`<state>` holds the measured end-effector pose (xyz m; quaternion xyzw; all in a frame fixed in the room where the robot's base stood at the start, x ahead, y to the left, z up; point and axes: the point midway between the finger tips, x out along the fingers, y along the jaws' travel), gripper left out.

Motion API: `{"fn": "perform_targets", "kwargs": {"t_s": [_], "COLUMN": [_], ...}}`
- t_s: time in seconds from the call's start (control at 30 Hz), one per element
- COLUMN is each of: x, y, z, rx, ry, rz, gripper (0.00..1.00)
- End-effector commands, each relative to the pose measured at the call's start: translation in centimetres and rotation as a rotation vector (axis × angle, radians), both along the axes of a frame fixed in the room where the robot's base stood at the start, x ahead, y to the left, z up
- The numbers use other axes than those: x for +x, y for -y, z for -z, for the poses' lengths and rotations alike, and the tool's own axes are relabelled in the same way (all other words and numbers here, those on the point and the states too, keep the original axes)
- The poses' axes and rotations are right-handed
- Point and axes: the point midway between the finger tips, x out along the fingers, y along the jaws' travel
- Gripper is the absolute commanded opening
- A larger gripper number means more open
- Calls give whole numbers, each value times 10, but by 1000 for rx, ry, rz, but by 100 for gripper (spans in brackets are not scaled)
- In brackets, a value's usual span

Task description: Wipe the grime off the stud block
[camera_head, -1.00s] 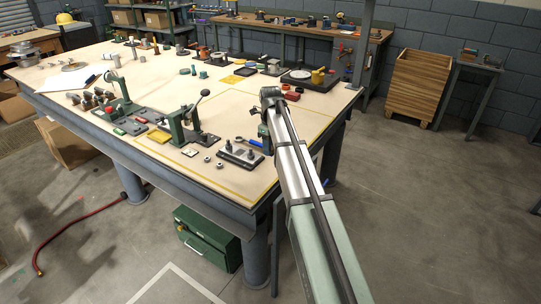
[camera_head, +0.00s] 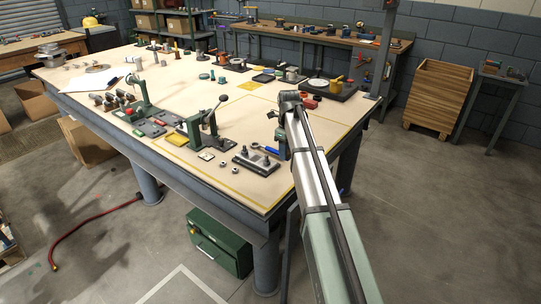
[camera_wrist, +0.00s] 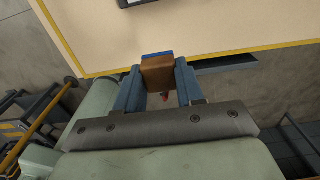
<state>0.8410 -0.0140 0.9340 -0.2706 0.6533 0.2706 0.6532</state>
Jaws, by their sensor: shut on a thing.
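The stud block (camera_head: 257,161), a dark base with upright pale studs, sits near the table's front right corner. Grime on it is too small to make out. In the wrist view, my gripper (camera_wrist: 158,82) has its blue fingers shut on a brown block with a blue edge (camera_wrist: 158,70).
A yellow line (camera_wrist: 215,52) borders the table's edge.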

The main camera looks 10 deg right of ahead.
Motion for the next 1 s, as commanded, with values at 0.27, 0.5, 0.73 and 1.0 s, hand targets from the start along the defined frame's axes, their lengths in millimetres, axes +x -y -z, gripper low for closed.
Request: {"fn": "perform_targets", "kwargs": {"t_s": [0.27,0.5,0.73,1.0], "x": [1,41,81,87], "y": [-37,-113,-133,-133], "z": [1,-2,-6,-5], "rx": [0,-1,-1,0], "ry": [-1,-6,-5,0], "rz": [-47,-134,-94,-3], "gripper": [13,13,13,13]}}
